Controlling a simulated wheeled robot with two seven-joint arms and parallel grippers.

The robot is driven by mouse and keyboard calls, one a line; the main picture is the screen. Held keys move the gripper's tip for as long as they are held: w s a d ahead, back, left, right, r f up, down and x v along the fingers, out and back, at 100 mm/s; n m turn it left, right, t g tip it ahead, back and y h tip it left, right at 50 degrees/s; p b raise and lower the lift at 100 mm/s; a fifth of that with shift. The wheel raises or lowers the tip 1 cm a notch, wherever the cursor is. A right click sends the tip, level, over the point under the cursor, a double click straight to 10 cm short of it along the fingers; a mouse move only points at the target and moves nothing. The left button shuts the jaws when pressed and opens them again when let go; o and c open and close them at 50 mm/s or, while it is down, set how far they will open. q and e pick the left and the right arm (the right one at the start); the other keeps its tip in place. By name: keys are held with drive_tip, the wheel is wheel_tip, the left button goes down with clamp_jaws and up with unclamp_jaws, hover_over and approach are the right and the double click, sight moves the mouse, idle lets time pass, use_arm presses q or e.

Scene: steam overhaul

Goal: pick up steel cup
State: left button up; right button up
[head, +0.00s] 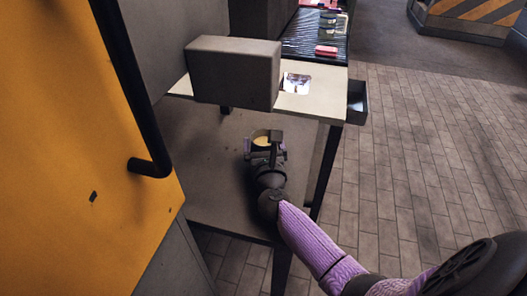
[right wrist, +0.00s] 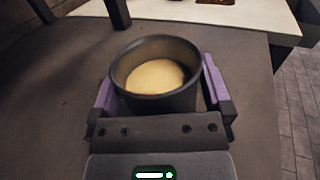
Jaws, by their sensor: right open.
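A dark steel cup (right wrist: 155,100) with a pale tan inside stands upright on the grey lower shelf (right wrist: 60,100) in the right wrist view. In the head view the cup (head: 260,137) shows only partly, behind my right gripper. My right gripper (right wrist: 160,90) is open, with one purple finger on each side of the cup. The fingers look close to its wall; I cannot tell whether they touch it. In the head view my right gripper (head: 265,150) reaches in over the shelf from the lower right. My left gripper is not in view.
A grey box-shaped block (head: 232,72) hangs over the shelf's back, by a pale upper tabletop (head: 312,105). A dark table leg (head: 326,172) stands right of my arm. An orange panel with a black handle (head: 150,168) is at left. Tiled floor (head: 410,150) lies open at right.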

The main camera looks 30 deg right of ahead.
sight(263, 131)
drive_tip(key=c, duration=0.7)
clamp_jaws()
wheel_tip(263, 131, up, 4)
drive_tip(key=p, duration=0.3)
drive_tip(key=v, duration=0.3)
drive_tip(key=p+v, duration=0.1)
drive_tip(key=v, duration=0.6)
drive_tip(key=shift+s+f+p, duration=0.15)
drive_tip(key=shift+f+p, duration=0.1)
drive_tip(key=shift+p, duration=0.1)
drive_tip(key=v, duration=0.7)
drive_tip(key=shift+s+a, duration=0.1)
drive_tip(key=shift+s, duration=0.05)
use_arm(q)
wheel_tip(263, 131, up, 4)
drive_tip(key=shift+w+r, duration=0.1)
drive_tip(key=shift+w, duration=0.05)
use_arm(e)
drive_tip(key=shift+s+a, duration=0.1)
drive_tip(key=shift+s, duration=0.1)
